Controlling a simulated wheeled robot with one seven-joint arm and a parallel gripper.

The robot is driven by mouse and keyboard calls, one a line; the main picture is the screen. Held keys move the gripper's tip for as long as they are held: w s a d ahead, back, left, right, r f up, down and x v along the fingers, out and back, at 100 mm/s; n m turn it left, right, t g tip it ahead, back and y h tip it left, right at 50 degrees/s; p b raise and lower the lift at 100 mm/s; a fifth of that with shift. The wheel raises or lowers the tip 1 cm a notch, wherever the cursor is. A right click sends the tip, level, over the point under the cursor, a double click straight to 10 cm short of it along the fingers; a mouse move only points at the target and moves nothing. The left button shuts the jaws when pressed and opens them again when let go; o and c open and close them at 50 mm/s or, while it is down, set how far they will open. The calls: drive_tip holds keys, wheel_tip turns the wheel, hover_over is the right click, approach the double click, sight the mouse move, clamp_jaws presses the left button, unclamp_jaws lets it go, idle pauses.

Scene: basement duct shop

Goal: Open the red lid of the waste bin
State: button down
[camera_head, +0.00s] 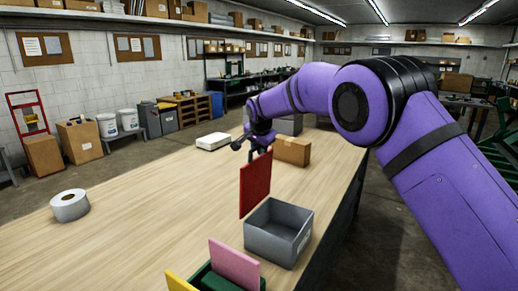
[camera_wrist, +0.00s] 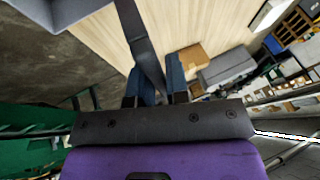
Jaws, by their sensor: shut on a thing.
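The waste bin is an open grey box (camera_head: 262,243) near the right edge of the wooden table in the head view. Its red lid (camera_head: 255,186) stands nearly upright at the bin's left far side, leaving the empty inside in sight. My gripper (camera_head: 262,147) is at the lid's upper edge, shut on it. In the wrist view the two fingers of my gripper (camera_wrist: 157,85) sit either side of a thin dark grey strip, which I take for the lid seen edge-on. The fingertips are partly hidden in the head view.
A green bin with a pink lid (camera_head: 235,264) and a yellow panel (camera_head: 178,282) stand in front. A cardboard box (camera_head: 292,151) is behind the grey bin. A white box (camera_head: 213,141) and a tape roll (camera_head: 70,205) lie left. The table's left middle is clear.

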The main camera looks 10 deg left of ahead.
drive_tip(key=c, duration=1.2)
unclamp_jaws()
drive_tip(key=shift+o, duration=0.2)
drive_tip(key=v, duration=1)
drive_tip(key=shift+r, duration=0.4)
drive_tip(key=shift+s+d, duration=0.1)
